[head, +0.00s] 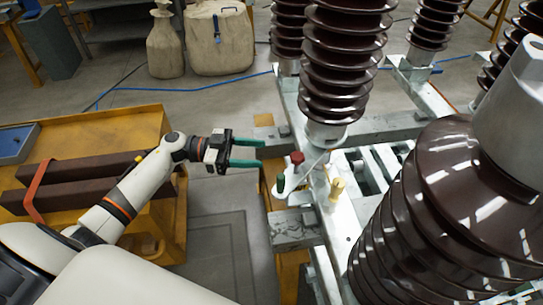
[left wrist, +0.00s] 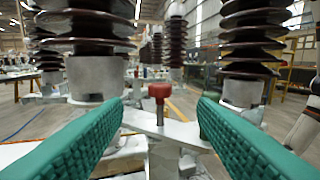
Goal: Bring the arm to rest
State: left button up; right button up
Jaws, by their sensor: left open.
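My left gripper (head: 258,153) reaches in from the left in the head view, with its two green fingers apart and nothing between them. It points at the isolator frame (head: 345,225) and stays short of a red knob (head: 297,158) on it. In the left wrist view the open green fingers (left wrist: 160,118) stand either side of the red knob (left wrist: 159,92), which is ahead and apart from them. A green knob (head: 280,184) and a yellow knob (head: 337,187) stand nearby on the frame. My right gripper is not in view.
Large brown ribbed insulators (head: 440,215) fill the right side. A yellow cart (head: 100,130) with dark brown bars (head: 95,168) stands beneath and beside my left arm. Grey floor is open between cart and frame.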

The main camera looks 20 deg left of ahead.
pick_arm(q)
jog(key=shift+s+a, duration=0.15)
jog(key=shift+a, duration=0.4)
jog(key=w+a+f+n+t+y, duration=0.1)
jog(key=a+f+n+t+y, duration=0.2)
jog(key=f, duration=0.4)
jog(key=w+f+n+t+y, duration=0.2)
jog(key=f+n+t+y, duration=0.1)
jog(key=f+n+t, duration=0.3)
jog(key=s+a+f+n+g+y, duration=0.15)
jog(key=s+f+y, duration=0.25)
jog(key=f, duration=0.5)
jog(key=s+a+f+n+y, duration=0.1)
jog(key=s+f+n+y, duration=0.15)
jog(key=f, duration=0.75)
jog(key=s+d+f+g+y, duration=0.2)
jog(key=s+f+g+y, duration=0.25)
jog(key=s+f, duration=0.9)
jog(key=s+d+f+g, duration=0.2)
jog(key=s, duration=0.5)
jog(key=s+d+f+g, duration=0.2)
jog(key=s+f+g, duration=0.1)
jog(key=s, duration=0.5)
jog(key=s+d+f+m+g, duration=0.1)
jog(key=s+d+f+g, duration=0.1)
jog(key=s, duration=0.6)
jog(key=shift+f+g, duration=0.4)
jog(key=shift+f, duration=0.05)
